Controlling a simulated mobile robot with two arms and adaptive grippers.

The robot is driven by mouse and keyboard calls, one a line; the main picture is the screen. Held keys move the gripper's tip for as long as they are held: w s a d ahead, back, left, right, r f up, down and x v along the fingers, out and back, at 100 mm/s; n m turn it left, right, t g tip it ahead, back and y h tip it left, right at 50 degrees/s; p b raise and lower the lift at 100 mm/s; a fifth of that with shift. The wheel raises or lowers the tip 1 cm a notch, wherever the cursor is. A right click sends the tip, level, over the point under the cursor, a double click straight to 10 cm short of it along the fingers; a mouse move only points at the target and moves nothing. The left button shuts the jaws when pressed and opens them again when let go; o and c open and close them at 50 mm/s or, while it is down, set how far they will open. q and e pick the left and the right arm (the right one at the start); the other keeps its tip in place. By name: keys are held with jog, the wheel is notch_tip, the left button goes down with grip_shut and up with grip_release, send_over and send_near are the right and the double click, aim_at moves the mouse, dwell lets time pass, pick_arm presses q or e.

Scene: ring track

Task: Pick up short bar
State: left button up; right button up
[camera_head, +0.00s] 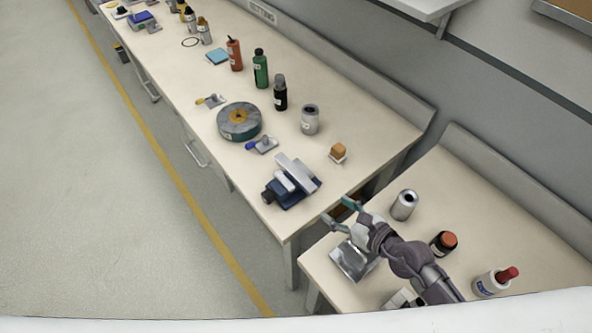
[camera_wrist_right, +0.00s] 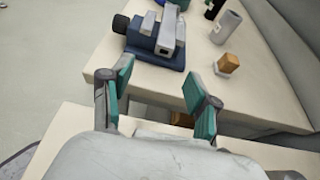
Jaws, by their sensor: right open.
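A blue vise (camera_head: 291,196) stands near the front corner of the long bench, and it also shows in the wrist view (camera_wrist_right: 150,55). Two light metal bars lie at its top. The one that looks shorter, likely the short bar (camera_head: 284,181), is beside a longer bar (camera_head: 296,170). In the wrist view the shorter one (camera_wrist_right: 148,24) is left of the longer one (camera_wrist_right: 167,34). My right gripper (camera_head: 341,212) is open and empty, apart from the vise, to its lower right in the head view. Its teal fingers (camera_wrist_right: 158,88) are spread in the wrist view. My left gripper is not in view.
An orange block on a small base (camera_head: 338,151), a grey cylinder (camera_head: 310,120) and a round disc (camera_head: 239,121) stand near the vise. A can (camera_head: 404,205) and bottles stand on the nearer bench, beside my right arm. A gap separates the benches.

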aim_at(314, 190)
jog(key=x, duration=0.4)
jog(key=shift+w+a+f, duration=0.15)
jog(key=shift+w+a, duration=0.05)
jog(key=shift+w, duration=0.1)
jog(key=x, duration=0.5)
jog(key=shift+w+d+r, duration=0.2)
jog(key=shift+w, duration=0.25)
jog(key=shift+s, duration=0.1)
jog(key=shift+c, duration=1)
jog(key=shift+r, duration=0.1)
grip_shut()
